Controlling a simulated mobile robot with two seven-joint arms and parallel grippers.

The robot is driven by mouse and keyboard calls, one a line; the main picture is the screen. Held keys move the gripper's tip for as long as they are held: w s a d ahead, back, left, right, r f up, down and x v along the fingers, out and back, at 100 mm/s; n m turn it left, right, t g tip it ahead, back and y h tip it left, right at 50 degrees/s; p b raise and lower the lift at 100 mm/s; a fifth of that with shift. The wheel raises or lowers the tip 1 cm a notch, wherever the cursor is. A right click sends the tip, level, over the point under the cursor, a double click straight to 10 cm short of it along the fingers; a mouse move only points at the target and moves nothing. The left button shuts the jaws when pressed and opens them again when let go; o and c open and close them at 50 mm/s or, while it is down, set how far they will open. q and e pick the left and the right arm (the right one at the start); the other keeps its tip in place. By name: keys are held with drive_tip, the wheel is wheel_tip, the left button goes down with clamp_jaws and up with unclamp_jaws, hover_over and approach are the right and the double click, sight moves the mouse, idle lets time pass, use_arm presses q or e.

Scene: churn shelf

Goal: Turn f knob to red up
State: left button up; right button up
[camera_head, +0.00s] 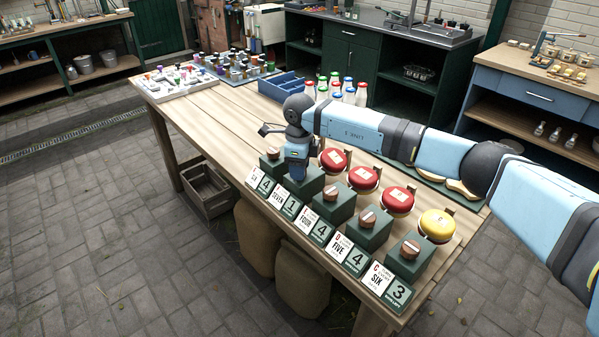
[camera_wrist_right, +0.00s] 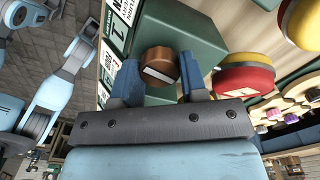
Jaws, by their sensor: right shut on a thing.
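A row of wooden knobs on green blocks stands along the table's front edge, each with a number card before it. My right gripper (camera_head: 297,172) is at the second block (camera_head: 311,184) from the far left end, whose card (camera_head: 287,205) reads seven and 1; its letter is too small to read. In the wrist view, my right gripper (camera_wrist_right: 159,84) is shut on a round wooden knob (camera_wrist_right: 160,55), a finger on each side. A slanted white strip (camera_wrist_right: 158,77) shows on the knob's face; I see no red on it. My left gripper is not in view.
Bottles (camera_head: 349,92), a blue crate (camera_head: 282,86) and a white tray (camera_head: 180,82) of small items are farther back. Bare tabletop (camera_head: 215,115) lies to the left of my gripper.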

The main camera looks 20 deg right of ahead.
drive_tip(key=shift+n+b, duration=0.55)
drive_tip(key=shift+n, duration=0.55)
drive_tip(key=o, duration=0.9)
wheel_tip(320, 180, up, 14)
